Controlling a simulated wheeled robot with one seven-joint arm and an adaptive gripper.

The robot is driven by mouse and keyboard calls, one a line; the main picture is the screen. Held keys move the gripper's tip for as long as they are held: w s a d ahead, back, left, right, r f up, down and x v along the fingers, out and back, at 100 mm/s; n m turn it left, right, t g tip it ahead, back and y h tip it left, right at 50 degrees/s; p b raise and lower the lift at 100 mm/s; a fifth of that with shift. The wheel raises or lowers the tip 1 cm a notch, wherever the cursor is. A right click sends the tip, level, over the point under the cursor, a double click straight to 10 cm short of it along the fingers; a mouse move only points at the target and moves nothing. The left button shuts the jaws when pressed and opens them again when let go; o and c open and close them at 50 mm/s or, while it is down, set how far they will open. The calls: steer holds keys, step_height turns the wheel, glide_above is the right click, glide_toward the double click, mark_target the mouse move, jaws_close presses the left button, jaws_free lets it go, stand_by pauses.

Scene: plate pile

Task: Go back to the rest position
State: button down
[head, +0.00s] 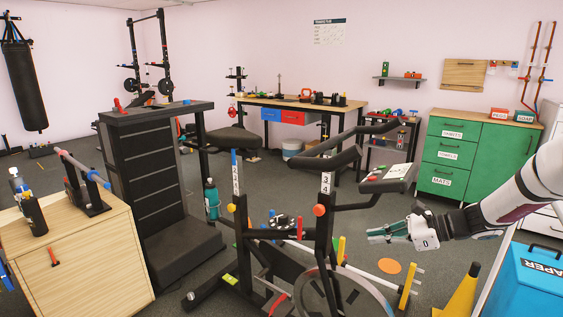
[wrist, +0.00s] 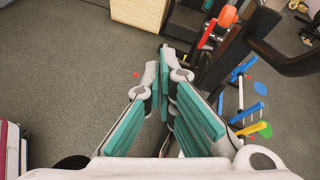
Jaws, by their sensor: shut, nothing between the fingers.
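My gripper (head: 380,236) is at the right of the head view, held in the air and pointing left, to the right of the exercise bike (head: 326,195). In the wrist view its teal-padded fingers (wrist: 164,76) are shut with nothing between them. The fingers look down toward the grey floor. No object is in contact with the gripper in either view.
A blue bin (head: 528,285) and a yellow cone (head: 457,297) stand below my arm. A green cabinet (head: 462,160) stands behind it. A wooden cabinet (head: 90,265) is at the left. Coloured bars and an orange disc (head: 389,266) are near the floor.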

steer(key=s+a+r+n+g+h, duration=0.2)
steer(key=s+a+r+n, duration=0.15)
steer(key=s, duration=0.35)
steer(key=s+a+r+n+g+h, duration=0.1)
steer(key=s+a+r+n+g, duration=0.2)
steer(key=s, duration=0.4)
steer(key=s+a+r+n+g+h, duration=0.1)
steer(key=s+a+r+n+h, duration=0.1)
steer(key=s+a+r+n, duration=0.4)
steer(key=s+d+n+t+h, duration=0.1)
steer(key=s+d+n+h, duration=0.25)
steer(key=s, duration=0.95)
steer(key=s+d+n+h, duration=0.3)
steer(key=s+d+n, duration=0.15)
steer(key=s, duration=0.75)
step_height(320, 180, up, 20)
steer(key=a+t+p, duration=0.1)
steer(key=t+p, duration=0.2)
steer(key=p, duration=1.6)
steer(key=shift+w+t, duration=0.2)
steer(key=shift+t, duration=0.2)
steer(key=shift+a, duration=0.1)
